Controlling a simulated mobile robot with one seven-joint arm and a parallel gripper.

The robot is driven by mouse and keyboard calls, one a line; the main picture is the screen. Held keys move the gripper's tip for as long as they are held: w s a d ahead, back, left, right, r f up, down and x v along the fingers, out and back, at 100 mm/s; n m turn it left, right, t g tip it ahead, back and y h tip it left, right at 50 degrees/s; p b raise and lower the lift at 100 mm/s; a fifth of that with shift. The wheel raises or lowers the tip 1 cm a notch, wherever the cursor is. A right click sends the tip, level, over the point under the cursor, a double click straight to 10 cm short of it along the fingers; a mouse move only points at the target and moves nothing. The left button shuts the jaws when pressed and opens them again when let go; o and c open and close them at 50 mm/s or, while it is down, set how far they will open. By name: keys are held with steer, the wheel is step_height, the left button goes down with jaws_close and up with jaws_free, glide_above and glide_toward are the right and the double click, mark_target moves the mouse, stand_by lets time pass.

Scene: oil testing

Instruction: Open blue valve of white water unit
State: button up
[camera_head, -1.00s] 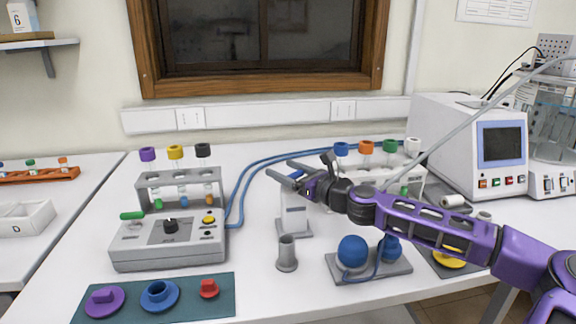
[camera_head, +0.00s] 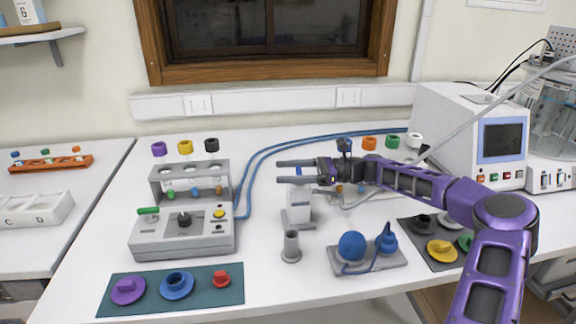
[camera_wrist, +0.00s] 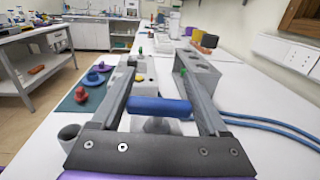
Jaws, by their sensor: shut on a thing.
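The white water unit (camera_head: 299,207) stands upright on a grey base in the middle of the bench. Its blue valve (camera_wrist: 160,106) shows in the wrist view as a blue bar lying crosswise between my two fingers. In the head view the valve is mostly hidden by my gripper (camera_head: 281,172), which is at the top of the unit with its fingers pointing left. My gripper is shut on the blue valve, which sits well back from the fingertips. The white body below the bar is partly hidden in the wrist view.
A grey control box (camera_head: 183,240) and a vial rack (camera_head: 187,187) stand to the left. A grey cylinder (camera_head: 291,247) and a plate with blue bulbs (camera_head: 367,257) stand in front. Blue hoses (camera_head: 262,158) run behind. A rack of capped tubes is behind my arm.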

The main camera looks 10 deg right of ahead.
steer(key=shift+n+g, duration=0.6)
steer(key=shift+g, duration=0.3)
steer(key=shift+s, duration=0.15)
steer(key=o, duration=1.2)
steer(key=shift+a, duration=0.1)
steer(key=shift+o, duration=0.2)
steer(key=d, duration=1.7)
steer(key=shift+d+b, duration=0.2)
steer(key=shift+b, duration=0.2)
